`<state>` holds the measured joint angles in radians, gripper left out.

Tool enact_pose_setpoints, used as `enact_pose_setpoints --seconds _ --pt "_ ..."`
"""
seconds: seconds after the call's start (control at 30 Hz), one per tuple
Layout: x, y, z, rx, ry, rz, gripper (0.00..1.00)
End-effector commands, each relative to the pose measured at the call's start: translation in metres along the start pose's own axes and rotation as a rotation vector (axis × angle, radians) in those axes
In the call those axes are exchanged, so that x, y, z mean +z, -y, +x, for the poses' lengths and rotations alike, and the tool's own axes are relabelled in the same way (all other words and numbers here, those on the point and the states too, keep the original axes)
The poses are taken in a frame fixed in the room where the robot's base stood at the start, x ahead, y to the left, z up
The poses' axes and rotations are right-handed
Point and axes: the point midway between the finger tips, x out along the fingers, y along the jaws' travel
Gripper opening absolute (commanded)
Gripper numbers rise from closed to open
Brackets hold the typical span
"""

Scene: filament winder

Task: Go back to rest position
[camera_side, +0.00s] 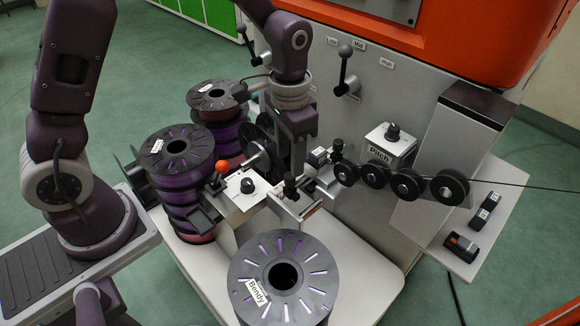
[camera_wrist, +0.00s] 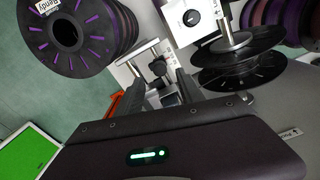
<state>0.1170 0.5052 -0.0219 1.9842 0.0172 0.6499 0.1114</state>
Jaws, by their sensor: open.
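My gripper (camera_side: 297,172) points down over the middle of the winder, behind the guide carriage (camera_side: 290,190) and right of the spindle with a dark spool flange (camera_side: 262,138). Its fingers are partly hidden in the side view. In the wrist view my gripper (camera_wrist: 168,78) shows its two dark fingers apart, with small metal winder parts beyond them. I see nothing held between them. Whether a finger touches the carriage cannot be told.
Purple spool stacks (camera_side: 180,150) stand left of my gripper, and a "Bendy" spool (camera_side: 284,278) stands in front. An orange-topped machine (camera_side: 450,35) rises behind. A red-orange knob (camera_side: 222,167) sits close left.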

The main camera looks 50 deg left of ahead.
Motion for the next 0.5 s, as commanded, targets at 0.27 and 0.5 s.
enact_pose_setpoints --seconds 0.27,0.5 --pt "0.000 0.000 -0.026 0.000 0.000 0.000 0.45" --pt "0.002 0.001 -0.031 -0.001 -0.009 -0.004 0.45"
